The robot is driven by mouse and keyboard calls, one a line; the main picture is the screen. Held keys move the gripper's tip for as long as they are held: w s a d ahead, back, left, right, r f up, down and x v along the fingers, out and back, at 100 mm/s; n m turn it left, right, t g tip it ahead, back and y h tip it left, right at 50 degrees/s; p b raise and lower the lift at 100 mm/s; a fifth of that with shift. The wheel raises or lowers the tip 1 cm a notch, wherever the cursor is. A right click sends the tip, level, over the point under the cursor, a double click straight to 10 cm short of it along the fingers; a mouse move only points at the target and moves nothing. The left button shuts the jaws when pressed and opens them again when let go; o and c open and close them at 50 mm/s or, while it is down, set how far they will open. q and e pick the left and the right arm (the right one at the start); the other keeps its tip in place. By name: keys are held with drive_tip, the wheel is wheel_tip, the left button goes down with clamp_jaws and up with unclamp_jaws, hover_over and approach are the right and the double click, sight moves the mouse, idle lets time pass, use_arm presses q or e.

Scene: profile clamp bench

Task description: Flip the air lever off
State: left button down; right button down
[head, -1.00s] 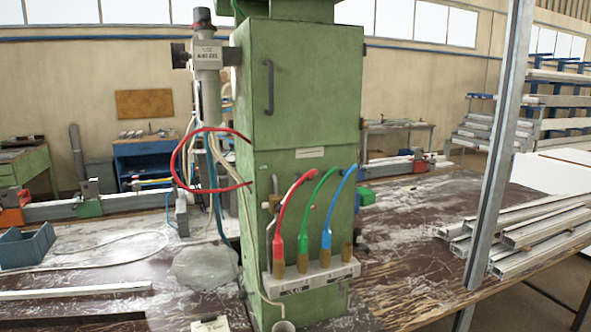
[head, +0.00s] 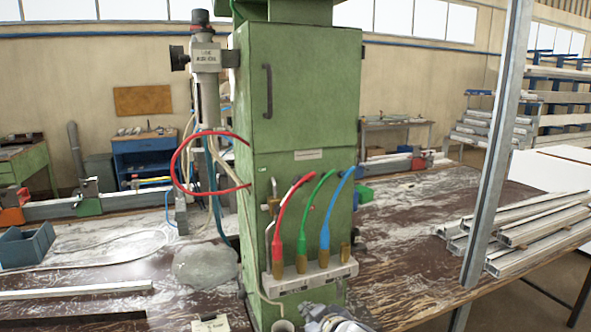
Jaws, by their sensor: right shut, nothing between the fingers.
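The green machine cabinet (head: 300,110) stands upright in the middle of the bench. On its front face is a small valve fitting with a pipe (head: 272,207), partly behind the red hose (head: 284,215). I cannot clearly make out the air lever; a pale piece beside the red hose's upper part (head: 296,187) is too small to identify. My right gripper (head: 328,318) shows at the bottom edge, below the hose block, shut and empty, and partly cut off by the frame. It appears apart from the valve. My left gripper is not in view.
Green (head: 314,215) and blue (head: 331,210) hoses rise beside the red one from a pale block (head: 310,276) with brass fittings. A metal upright (head: 497,140) and stacked profiles (head: 525,230) stand at the right.

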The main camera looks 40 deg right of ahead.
sight(289, 196)
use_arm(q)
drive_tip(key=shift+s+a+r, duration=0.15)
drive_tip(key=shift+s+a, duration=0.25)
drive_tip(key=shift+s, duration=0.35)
use_arm(e)
drive_tip(key=s+a+r+n+t, duration=0.1)
drive_tip(key=r+t, duration=0.3)
drive_tip(key=r, duration=1.3)
drive_tip(key=s+a+r+n+t, duration=0.1)
drive_tip(key=r+t, duration=0.3)
drive_tip(key=r, duration=1.4)
drive_tip(key=shift+s+a+r+n, duration=0.3)
drive_tip(key=shift+s+a+n, duration=0.15)
drive_tip(key=shift+a, duration=0.25)
